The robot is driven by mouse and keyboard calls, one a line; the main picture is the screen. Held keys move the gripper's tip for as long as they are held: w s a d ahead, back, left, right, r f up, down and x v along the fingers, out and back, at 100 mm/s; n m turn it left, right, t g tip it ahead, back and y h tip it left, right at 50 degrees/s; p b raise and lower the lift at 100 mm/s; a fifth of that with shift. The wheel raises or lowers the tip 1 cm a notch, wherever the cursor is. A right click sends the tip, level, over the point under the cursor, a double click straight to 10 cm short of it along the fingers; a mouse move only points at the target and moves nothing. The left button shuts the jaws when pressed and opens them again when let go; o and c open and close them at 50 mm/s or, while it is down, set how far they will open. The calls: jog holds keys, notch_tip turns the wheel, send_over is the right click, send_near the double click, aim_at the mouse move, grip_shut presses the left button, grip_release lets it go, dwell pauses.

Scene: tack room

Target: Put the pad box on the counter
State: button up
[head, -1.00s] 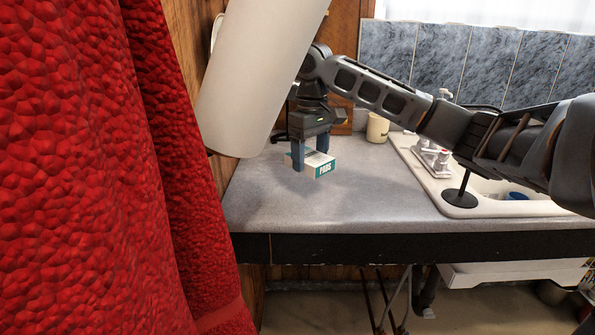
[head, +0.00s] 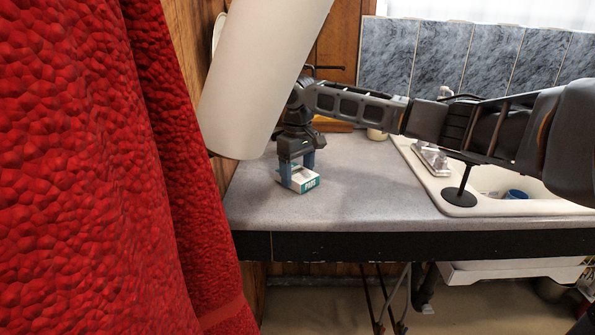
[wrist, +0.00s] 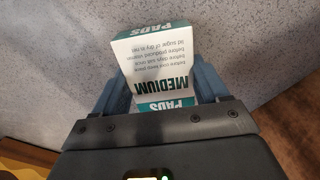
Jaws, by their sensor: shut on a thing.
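The pad box (head: 304,184) is a small white and teal carton marked PADS. In the head view it is at the left part of the grey counter (head: 370,200), at or very close to its top; I cannot tell whether it touches. My gripper (head: 297,172) points down with its blue fingers on either side of the box, shut on it. In the wrist view the box (wrist: 168,65) sits between the two fingers (wrist: 168,85), its MEDIUM label facing the camera.
A white sink (head: 470,198) with a blue cup (head: 516,194) in it is at the right. A cream mug (head: 377,134) stands at the back, partly behind my arm. A red textured cloth (head: 165,170) fills the left. The counter's front is clear.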

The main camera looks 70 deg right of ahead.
aim_at(298, 172)
jog(key=shift+f, duration=0.1)
jog(key=o, duration=1.1)
jog(key=shift+c, duration=0.2)
notch_tip(298, 172, up, 12)
jog(key=b, duration=0.1)
